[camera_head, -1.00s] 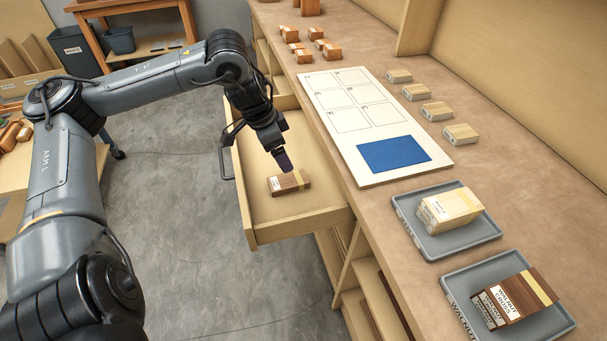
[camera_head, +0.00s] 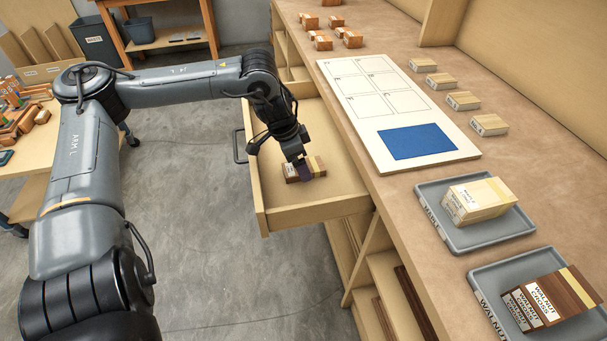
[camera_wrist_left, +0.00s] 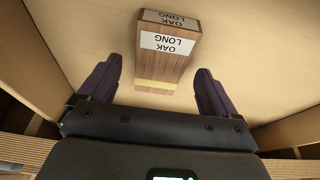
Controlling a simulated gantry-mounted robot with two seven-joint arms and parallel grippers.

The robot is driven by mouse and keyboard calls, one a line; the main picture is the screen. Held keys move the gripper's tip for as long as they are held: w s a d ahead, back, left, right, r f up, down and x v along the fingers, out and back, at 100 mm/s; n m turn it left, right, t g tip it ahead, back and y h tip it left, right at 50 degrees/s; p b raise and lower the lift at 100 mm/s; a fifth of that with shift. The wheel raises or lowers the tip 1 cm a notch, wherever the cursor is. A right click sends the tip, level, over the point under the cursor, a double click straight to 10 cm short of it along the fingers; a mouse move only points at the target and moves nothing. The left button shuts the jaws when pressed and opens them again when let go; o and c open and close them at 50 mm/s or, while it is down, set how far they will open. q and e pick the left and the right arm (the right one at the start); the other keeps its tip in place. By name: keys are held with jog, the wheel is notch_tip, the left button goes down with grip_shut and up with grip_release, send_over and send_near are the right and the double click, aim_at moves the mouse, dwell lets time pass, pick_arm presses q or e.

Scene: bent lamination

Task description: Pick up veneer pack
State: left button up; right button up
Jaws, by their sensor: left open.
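A brown veneer pack (camera_head: 290,172) with a yellow band lies in the open drawer. In the left wrist view the pack (camera_wrist_left: 165,48) shows white labels reading "OAK LONG". My left gripper (camera_head: 304,174) is over the pack and hides part of it. In the left wrist view its dark fingers (camera_wrist_left: 157,74) are open, one on each side of the pack's banded end, with gaps on both sides. Whether the fingertips are down at the pack's height, I cannot tell. My right gripper is not in view.
The drawer (camera_head: 320,210) has low walls around the pack and bare floor beside it. On the bench are a white board with a blue mat (camera_head: 417,141), several small blocks, a tray (camera_head: 455,240) with a pale pack and a tray (camera_head: 500,315) with a walnut pack.

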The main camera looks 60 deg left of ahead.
pick_arm(q)
jog(key=shift+b+x, duration=0.3)
jog(key=shift+x, duration=0.5)
jog(key=shift+w, duration=0.1)
jog(key=shift+c, duration=0.3)
jog(key=c, duration=1.1)
jog(key=shift+r, duration=0.15)
